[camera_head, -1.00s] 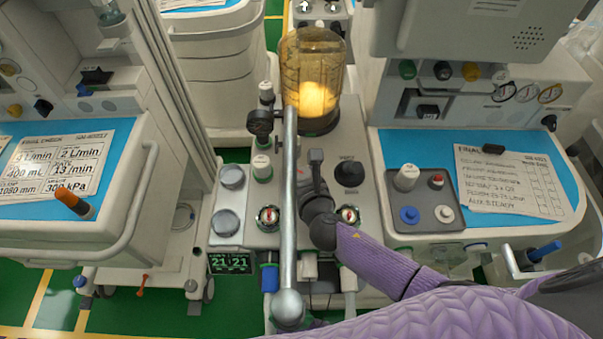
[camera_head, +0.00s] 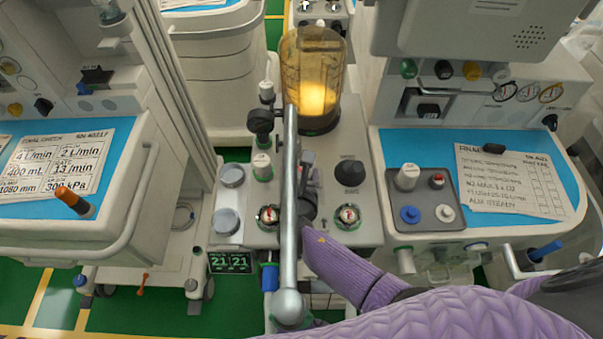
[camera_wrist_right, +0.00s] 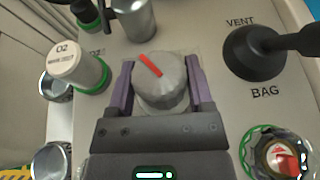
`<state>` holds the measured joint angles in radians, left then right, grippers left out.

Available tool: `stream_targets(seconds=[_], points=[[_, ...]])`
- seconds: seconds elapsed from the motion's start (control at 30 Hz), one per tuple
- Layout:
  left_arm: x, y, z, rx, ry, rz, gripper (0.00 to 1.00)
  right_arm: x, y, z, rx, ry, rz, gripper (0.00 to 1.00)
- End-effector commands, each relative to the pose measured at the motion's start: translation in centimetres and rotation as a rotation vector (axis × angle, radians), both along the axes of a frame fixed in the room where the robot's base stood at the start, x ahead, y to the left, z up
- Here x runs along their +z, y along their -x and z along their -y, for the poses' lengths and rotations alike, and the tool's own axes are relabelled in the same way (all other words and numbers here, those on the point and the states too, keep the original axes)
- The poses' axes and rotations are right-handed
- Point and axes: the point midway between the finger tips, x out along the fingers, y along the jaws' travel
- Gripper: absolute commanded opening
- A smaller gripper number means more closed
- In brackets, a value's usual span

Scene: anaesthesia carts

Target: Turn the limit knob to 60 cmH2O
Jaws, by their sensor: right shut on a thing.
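The limit knob (camera_wrist_right: 162,82) is a grey ribbed dial with a red pointer line, seen in the right wrist view. The line points to the upper left. My right gripper (camera_wrist_right: 160,70) is shut on the knob, with one purple finger on each side of it. No pressure scale is readable around the knob. In the head view my right gripper (camera_head: 306,162) is over the middle of the cart panel, partly behind a metal bar (camera_head: 290,200). The knob cannot be made out there. My left gripper is not in view.
A black VENT/BAG lever (camera_wrist_right: 258,52) is right of the knob. A white O2 knob (camera_wrist_right: 78,65) with a green base is at its left. A lit amber canister (camera_head: 313,75) stands behind the panel.

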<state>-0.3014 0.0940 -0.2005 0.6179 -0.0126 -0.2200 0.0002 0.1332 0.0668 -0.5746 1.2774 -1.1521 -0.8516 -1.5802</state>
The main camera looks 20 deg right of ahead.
Motion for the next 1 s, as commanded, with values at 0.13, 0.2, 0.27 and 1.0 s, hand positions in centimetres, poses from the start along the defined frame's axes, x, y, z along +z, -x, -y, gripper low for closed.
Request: stream_targets(seconds=[0.13,0.2,0.27,1.0], points=[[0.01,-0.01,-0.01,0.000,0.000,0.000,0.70,0.07,-0.06,0.03,0.000,0.001,0.002,0.07],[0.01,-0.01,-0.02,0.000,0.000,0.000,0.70,0.06,-0.05,0.03,0.000,0.001,0.002,0.75],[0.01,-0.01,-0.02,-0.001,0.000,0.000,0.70,0.06,-0.04,0.02,0.001,0.000,0.002,0.87],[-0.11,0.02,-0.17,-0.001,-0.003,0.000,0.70,-0.08,-0.04,0.46,0.505,0.011,-0.001,1.00]])
